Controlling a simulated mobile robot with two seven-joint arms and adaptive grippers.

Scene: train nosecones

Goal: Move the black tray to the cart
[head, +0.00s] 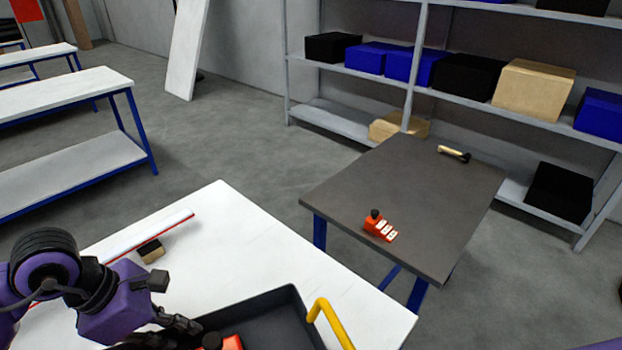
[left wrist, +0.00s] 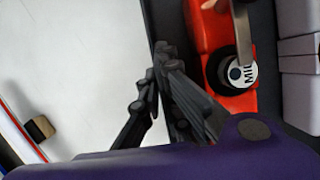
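The black tray (head: 262,306) lies on the white table at the bottom of the head view, with its near part cut off. It holds red parts (head: 225,342), and a yellow handle (head: 328,318) stands at its right side. My left gripper (head: 186,326) is at the tray's left wall. In the left wrist view its fingertips (left wrist: 163,62) come together on the tray's dark rim (left wrist: 165,20), seemingly shut on it. A dark-topped stand with blue legs (head: 405,195) may be the cart; no wheels show. My right gripper is not in view.
The white table (head: 225,225) carries a white strip with a red edge (head: 140,235) and a small black-and-wood block (head: 151,251). The dark top holds a red part (head: 380,227) and a brass-coloured handle (head: 454,153). Shelves (head: 460,95) with boxes stand behind.

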